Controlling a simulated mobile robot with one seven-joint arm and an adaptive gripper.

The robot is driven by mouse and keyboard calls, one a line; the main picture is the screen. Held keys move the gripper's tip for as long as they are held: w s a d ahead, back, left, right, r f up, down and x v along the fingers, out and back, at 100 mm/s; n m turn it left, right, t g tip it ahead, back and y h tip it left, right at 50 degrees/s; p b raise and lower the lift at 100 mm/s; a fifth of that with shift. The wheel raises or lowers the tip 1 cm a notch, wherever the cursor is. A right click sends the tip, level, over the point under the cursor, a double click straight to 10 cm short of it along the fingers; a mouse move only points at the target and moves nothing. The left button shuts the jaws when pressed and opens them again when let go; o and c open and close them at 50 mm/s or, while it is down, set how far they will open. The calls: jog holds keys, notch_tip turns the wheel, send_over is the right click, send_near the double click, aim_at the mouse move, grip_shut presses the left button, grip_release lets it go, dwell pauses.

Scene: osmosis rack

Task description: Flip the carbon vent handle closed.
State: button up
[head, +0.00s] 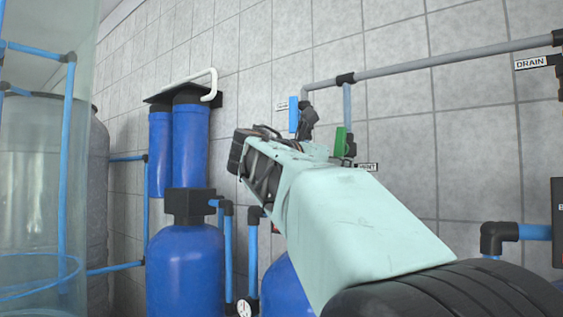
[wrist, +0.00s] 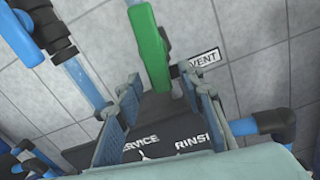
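A green valve handle (head: 341,141) stands upright on the back wall beside a partly hidden white-on-black label (head: 367,167). In the wrist view the green handle (wrist: 151,47) is just beyond my fingertips, and the label beside it reads VENT (wrist: 203,59). My gripper (wrist: 160,82) is open, with its two fingers spread apart. The handle's lower end reaches toward the gap between the fingertips, and I see no clear contact. In the head view my arm's pale green link and dark end cover the area left of and below the handle; the fingertips are hard to make out there.
A blue handle (head: 294,114) sits left of the green one. A grey pipe (head: 440,62) runs above to a DRAIN label (head: 530,63). A black valve head marked SERVICE and RINSE (wrist: 165,130) lies below the fingers. Blue tanks (head: 186,270) stand at left.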

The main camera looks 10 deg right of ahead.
grip_shut()
jog(key=shift+m, duration=0.3)
jog(key=m, duration=0.2)
jog(key=w+m, duration=0.1)
jog(key=shift+a+r+m+b, duration=0.15)
jog(key=shift+a+m+b, duration=0.15)
jog(key=shift+b, duration=0.05)
jog(key=m, duration=0.3)
jog(key=r+m, duration=0.1)
jog(key=shift+w+a, duration=0.35)
jog(key=m, duration=0.4)
jog(key=shift+w+a+r+b, duration=0.15)
jog(key=shift+w+r+b, duration=0.05)
jog(key=shift+r+b, duration=0.2)
jog(key=shift+a+r+m, duration=0.1)
jog(key=shift+r+m, duration=0.2)
jog(key=shift+m, duration=0.65)
jog(key=shift+r+m, duration=0.25)
jog(key=shift+m, duration=0.7)
